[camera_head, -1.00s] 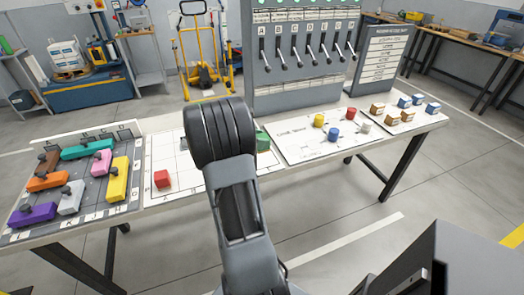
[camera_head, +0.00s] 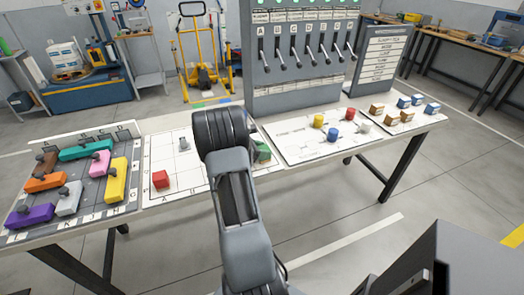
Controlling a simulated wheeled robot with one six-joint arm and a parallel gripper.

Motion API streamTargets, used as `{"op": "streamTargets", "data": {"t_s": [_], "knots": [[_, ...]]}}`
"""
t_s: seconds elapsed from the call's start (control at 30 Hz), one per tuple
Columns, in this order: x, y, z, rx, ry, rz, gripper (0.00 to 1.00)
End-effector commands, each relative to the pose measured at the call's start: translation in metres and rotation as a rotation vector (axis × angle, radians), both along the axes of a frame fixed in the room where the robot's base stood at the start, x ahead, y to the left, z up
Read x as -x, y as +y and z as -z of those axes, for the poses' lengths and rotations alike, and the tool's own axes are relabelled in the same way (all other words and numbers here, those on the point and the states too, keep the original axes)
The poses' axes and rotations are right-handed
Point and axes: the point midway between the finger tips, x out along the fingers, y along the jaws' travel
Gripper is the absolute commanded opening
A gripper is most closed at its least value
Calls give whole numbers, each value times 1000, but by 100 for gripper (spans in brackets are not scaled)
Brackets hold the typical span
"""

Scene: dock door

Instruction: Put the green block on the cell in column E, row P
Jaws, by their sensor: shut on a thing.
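The green block (camera_head: 262,151) shows just right of my arm's dark wrist, over the right part of the white lettered grid board (camera_head: 160,147). My gripper's fingers are hidden behind my own arm, so its hold on the block cannot be seen directly. A red block (camera_head: 160,179) sits on the board's front left part. A small grey piece (camera_head: 184,144) stands on the board left of my wrist. The labels for column E and row P cannot be read; my arm covers much of the board.
A dark tray (camera_head: 127,146) with several coloured knobbed blocks lies at the left. Right of the grid is a white sheet (camera_head: 290,126) with coloured cylinders, then several small boxes (camera_head: 393,118). A grey lever panel (camera_head: 300,85) stands behind the table.

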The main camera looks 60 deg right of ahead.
Motion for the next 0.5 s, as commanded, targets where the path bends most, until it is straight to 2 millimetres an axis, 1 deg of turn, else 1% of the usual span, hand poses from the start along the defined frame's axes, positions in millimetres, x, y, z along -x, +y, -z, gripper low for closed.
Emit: {"op": "streamTargets", "data": {"t_s": [0.13, 0.27, 0.3, 0.5], "knots": [[0, 0, 0, 0, 0, 0, 25], [0, 0, 4, 0, 0, 0, 25], [0, 0, 3, 0, 0, 0, 51], [0, 0, 3, 0, 0, 0, 71]]}}
